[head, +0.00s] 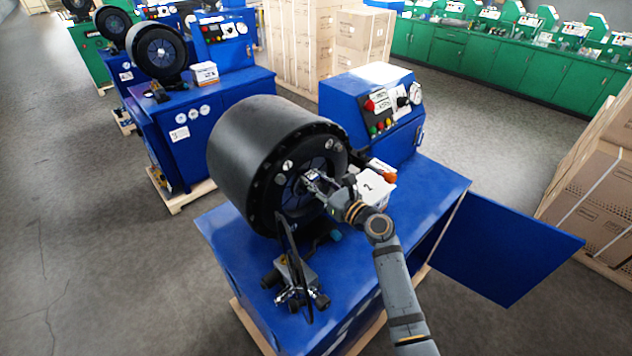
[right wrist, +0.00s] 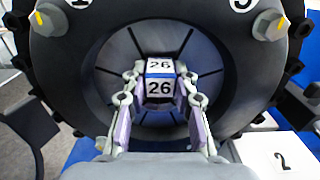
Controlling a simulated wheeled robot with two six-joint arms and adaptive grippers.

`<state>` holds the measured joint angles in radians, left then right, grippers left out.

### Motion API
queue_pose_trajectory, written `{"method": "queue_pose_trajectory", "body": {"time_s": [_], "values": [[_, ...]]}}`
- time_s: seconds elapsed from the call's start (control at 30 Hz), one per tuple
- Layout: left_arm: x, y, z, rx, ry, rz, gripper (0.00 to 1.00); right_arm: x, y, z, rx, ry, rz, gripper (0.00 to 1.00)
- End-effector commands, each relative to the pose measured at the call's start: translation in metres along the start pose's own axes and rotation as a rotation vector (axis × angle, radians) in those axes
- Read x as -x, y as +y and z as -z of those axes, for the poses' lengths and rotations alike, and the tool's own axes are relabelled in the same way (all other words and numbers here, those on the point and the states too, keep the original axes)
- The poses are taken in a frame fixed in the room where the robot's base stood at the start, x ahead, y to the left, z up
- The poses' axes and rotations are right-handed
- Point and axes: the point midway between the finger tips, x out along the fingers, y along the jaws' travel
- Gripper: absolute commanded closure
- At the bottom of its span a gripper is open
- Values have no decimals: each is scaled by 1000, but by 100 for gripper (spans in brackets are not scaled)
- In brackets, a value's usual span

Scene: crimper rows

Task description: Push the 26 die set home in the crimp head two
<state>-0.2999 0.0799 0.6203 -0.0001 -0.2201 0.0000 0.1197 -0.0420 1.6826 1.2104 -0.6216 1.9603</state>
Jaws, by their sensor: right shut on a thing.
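The 26 die set (right wrist: 160,88) is a small block with white faces marked 26 and a blue band between them. My right gripper (right wrist: 160,98) is shut on it, one finger on each side. The die set is at the middle of the dark segmented face of the crimp head (head: 250,150). How deep it sits is hard to tell. In the head view the right gripper (head: 313,183) reaches the face from the right, and the die set (head: 311,174) shows small between its fingers. A white box marked 2 (right wrist: 285,157) stands beside the head. My left gripper is not in view.
The crimp head stands on a blue bench (head: 430,195) with a control box (head: 375,115) behind it and an open blue door (head: 505,240) at right. Hose fittings (head: 295,280) lie in front. Other crimpers stand behind at left, cartons (head: 595,185) at right.

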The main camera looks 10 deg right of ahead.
Motion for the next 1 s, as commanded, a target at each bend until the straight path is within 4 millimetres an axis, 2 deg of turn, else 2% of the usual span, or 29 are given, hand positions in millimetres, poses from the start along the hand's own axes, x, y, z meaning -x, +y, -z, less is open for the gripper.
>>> {"method": "queue_pose_trajectory", "body": {"time_s": [0.03,0.2,0.23,0.4,0.43,0.77,0.87,1.0], "values": [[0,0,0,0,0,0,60,-2,0,-6,1,-11,1,100],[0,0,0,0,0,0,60,-5,0,-6,1,-11,1,100],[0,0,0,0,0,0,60,-6,0,-6,1,-10,1,71],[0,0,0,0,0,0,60,-5,0,-4,1,-6,1,48],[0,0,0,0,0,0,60,-5,0,-3,1,-6,1,46],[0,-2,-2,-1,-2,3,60,0,0,4,0,8,-1,46],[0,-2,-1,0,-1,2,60,14,0,4,4,7,0,46],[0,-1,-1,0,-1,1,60,48,1,2,5,6,-1,46]]}}
